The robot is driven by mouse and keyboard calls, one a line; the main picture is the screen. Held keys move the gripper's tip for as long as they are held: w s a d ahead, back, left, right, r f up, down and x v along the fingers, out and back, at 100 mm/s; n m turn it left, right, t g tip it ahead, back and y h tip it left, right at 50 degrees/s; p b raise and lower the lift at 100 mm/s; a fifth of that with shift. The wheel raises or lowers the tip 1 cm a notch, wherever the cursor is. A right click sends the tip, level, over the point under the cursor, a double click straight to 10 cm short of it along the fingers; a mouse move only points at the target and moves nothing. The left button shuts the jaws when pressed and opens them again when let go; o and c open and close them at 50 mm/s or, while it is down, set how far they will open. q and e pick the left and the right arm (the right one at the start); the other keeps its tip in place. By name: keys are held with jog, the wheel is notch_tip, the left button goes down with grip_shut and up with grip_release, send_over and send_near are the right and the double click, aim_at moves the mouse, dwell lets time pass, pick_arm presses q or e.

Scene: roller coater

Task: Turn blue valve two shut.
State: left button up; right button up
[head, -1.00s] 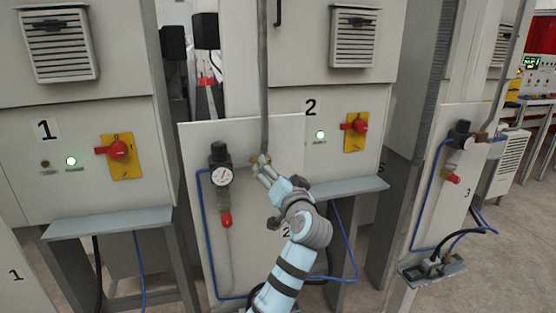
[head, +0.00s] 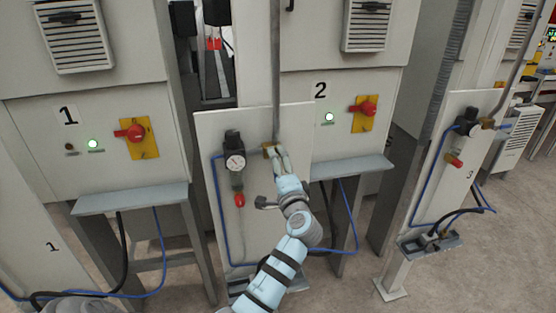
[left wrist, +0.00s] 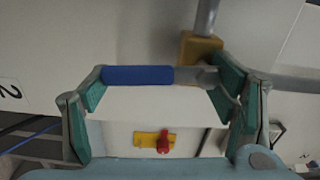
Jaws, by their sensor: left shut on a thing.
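Blue valve two has a brass body (head: 270,151) on the pipe at panel 2. In the left wrist view the brass body (left wrist: 198,47) is at the top, with its blue lever handle (left wrist: 138,75) lying level across the picture. My left gripper (head: 279,157) is at the valve, its fingers covering the handle in the head view. In the left wrist view my left gripper (left wrist: 162,80) has one finger at each end of the lever, shut on it. My right gripper is not in view.
A pressure gauge (head: 235,162) and a red-tipped fitting (head: 239,200) sit left of the valve. A grey shelf (head: 352,168) juts out at right, below a red rotary switch (head: 365,108) on a yellow plate. A vertical pipe (head: 275,75) rises above the valve.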

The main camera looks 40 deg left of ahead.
pick_arm(q)
jog(key=shift+s+a+m+p, duration=0.1)
jog(key=shift+a+m+p, duration=0.05)
jog(key=shift+m+p, duration=0.3)
dwell(0.3)
jog(key=o, duration=1.7)
jog(key=v, duration=0.7)
jog(key=shift+s+d, duration=0.25)
jog(key=shift+d, duration=0.05)
jog(key=shift+a+f, duration=0.1)
